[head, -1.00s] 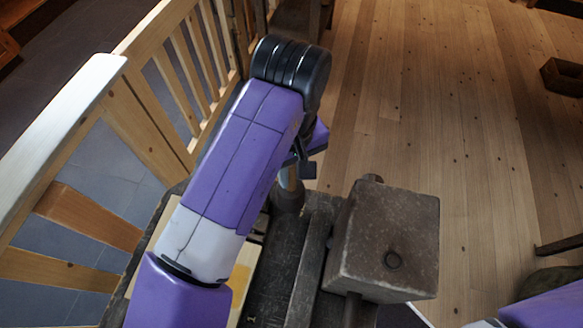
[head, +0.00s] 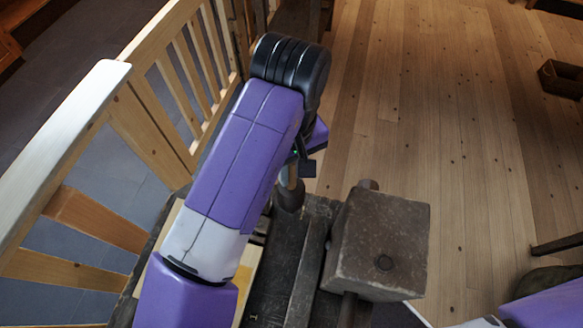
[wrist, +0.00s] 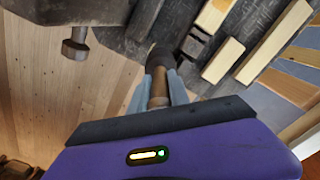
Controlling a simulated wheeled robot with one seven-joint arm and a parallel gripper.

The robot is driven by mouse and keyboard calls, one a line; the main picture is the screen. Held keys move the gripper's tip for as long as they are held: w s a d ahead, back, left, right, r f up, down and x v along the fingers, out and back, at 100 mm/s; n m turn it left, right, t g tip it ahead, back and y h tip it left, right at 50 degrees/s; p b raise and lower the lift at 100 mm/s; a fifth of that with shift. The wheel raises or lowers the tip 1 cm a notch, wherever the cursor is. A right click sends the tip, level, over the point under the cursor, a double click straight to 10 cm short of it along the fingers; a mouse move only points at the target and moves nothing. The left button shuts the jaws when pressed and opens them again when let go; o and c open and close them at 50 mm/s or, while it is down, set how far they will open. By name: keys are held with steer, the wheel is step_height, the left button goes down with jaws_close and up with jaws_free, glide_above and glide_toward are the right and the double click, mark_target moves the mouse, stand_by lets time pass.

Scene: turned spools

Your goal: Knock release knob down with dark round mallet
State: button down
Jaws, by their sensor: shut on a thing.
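My gripper (wrist: 159,88) is shut on the wooden handle of the dark round mallet (wrist: 160,57). The mallet's dark head points away from the wrist, over the dark bench. In the head view the mallet head (head: 289,197) shows just below my wrist, and my arm hides most of the gripper. I cannot make out the release knob for certain. A short round stub with a wider end (wrist: 75,47) sticks out of the heavy block, to the left of the mallet in the wrist view. Small dark pieces (wrist: 195,42) lie to its right.
The heavy dark block (head: 375,240) stands on the dark bench (head: 270,285), right of my arm. Pale wooden bars (wrist: 275,42) lie on the bench. A wooden railing (head: 130,110) runs along the left. Open plank floor lies beyond and to the right.

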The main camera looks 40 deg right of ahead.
mark_target(291, 181)
step_height(291, 181, down, 4)
steer(key=b, duration=0.3)
steer(key=shift+r+p, duration=1.8)
step_height(291, 181, up, 3)
steer(key=p, duration=0.2)
steer(key=shift+f+p, duration=0.1)
steer(key=shift+p, duration=0.2)
steer(key=shift+r+p, duration=0.35)
steer(key=shift+r, duration=1.25)
